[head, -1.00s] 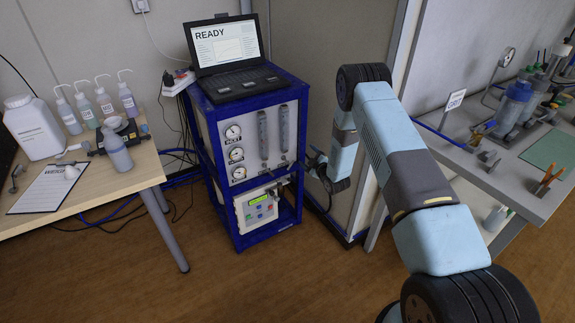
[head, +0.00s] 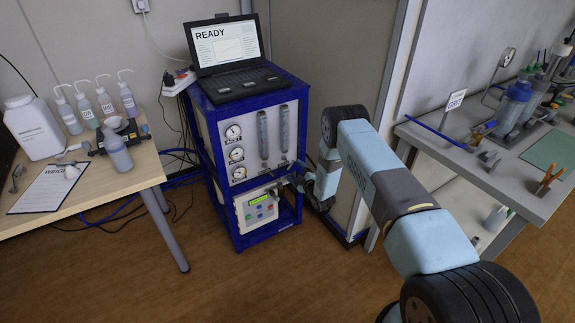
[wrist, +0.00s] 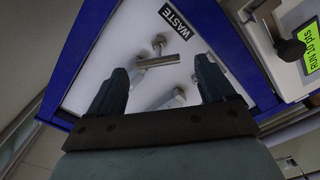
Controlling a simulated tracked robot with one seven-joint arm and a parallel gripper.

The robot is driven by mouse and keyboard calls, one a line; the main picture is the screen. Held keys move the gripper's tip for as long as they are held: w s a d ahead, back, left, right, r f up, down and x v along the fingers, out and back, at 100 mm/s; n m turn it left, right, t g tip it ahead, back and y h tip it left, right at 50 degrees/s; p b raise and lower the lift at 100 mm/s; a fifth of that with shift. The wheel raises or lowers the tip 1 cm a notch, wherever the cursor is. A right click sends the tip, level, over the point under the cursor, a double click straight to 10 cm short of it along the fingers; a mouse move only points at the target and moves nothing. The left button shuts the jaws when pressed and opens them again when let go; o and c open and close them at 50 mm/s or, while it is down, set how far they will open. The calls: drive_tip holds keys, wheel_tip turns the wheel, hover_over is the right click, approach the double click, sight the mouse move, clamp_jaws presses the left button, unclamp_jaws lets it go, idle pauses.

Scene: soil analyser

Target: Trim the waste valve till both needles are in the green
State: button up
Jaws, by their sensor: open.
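The waste valve (wrist: 158,60) shows in the wrist view as a metal lever on the white panel, beside the WASTE label (wrist: 173,14). My gripper (wrist: 161,66) is open, its two dark fingers on either side of the lever with gaps; I cannot tell whether they touch it. A second metal fitting (wrist: 166,100) lies nearer my palm, partly between the fingers. In the head view my gripper (head: 290,180) is small at the panel's lower right. Three round gauges (head: 236,153) are on the panel's left; their needles and green zones are too small to read.
Two flow tubes (head: 263,135) stand upright on the panel. The blue analyser frame (head: 206,160) carries a laptop (head: 228,55) reading READY. Below is a control box (head: 258,207) with a green display (wrist: 311,47) reading RUN. A side table (head: 120,170) and bench (head: 510,180) flank it.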

sight(291, 167)
drive_tip(key=x, duration=0.6)
drive_tip(key=shift+w+a, duration=0.2)
drive_tip(key=shift+w, duration=0.05)
drive_tip(key=c, duration=1.1)
drive_tip(key=shift+o, duration=0.2)
drive_tip(key=shift+s+a, duration=0.1)
drive_tip(key=shift+a, duration=0.1)
drive_tip(key=shift+d, duration=0.1)
